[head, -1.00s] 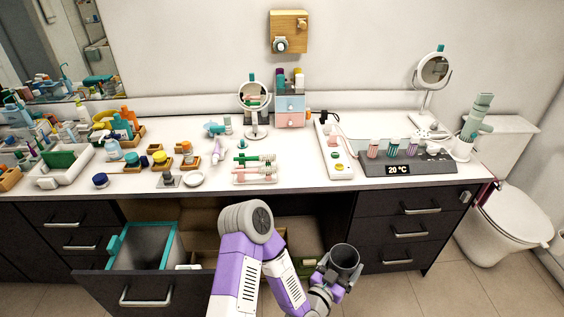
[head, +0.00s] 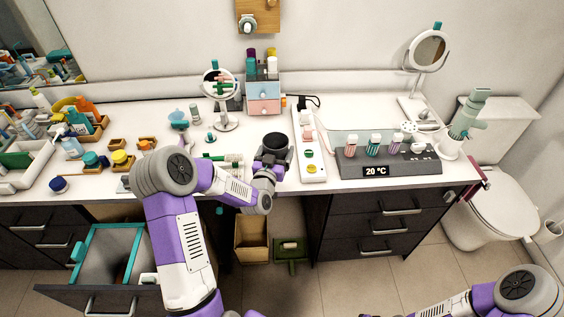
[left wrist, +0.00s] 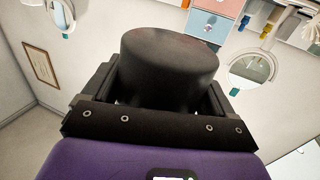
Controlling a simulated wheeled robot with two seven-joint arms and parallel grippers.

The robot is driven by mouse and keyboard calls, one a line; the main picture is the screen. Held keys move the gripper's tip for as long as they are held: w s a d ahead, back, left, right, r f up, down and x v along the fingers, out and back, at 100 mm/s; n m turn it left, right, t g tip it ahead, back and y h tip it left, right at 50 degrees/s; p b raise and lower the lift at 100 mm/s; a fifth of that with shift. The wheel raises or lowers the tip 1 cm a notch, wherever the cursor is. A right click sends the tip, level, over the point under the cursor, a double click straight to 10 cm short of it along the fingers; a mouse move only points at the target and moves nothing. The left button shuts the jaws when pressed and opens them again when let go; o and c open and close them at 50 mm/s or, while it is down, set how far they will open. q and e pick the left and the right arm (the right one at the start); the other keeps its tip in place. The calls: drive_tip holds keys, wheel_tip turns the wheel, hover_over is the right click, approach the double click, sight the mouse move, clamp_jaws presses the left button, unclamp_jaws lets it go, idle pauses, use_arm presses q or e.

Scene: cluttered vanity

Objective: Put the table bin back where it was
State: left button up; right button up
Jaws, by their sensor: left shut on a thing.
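The table bin is a small dark cylinder (head: 275,142), open at the top, in the head view. It is at the front middle of the white vanity top (head: 320,210), left of the white power strip. My left gripper (head: 270,160) is shut on it. In the left wrist view the bin (left wrist: 168,62) sits between the two jaws. I cannot tell whether its base touches the counter. My right arm shows at the lower right of the head view, but its gripper is out of frame.
A white power strip (head: 308,155) and a grey heater panel (head: 390,168) with bottles lie to the right. A round mirror (head: 220,85) and a pastel drawer box (head: 263,98) stand behind. Toothbrushes lie just left. An open drawer (head: 108,255) sticks out at lower left.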

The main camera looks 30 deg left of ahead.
use_arm(q)
drive_tip(key=shift+w+a+r, duration=0.25)
drive_tip(key=shift+w+a, duration=0.05)
drive_tip(key=shift+a, duration=0.1)
wheel_tip(320, 180, down, 5)
drive_tip(key=shift+a+f+b, duration=0.1)
drive_tip(key=shift+f+b, duration=0.05)
drive_tip(key=shift+b, duration=0.35)
drive_tip(key=shift+f+b, duration=0.3)
drive_tip(key=shift+f, duration=1.85)
drive_tip(key=shift+r, duration=0.1)
drive_tip(key=o, duration=0.5)
drive_tip(key=shift+f, duration=0.2)
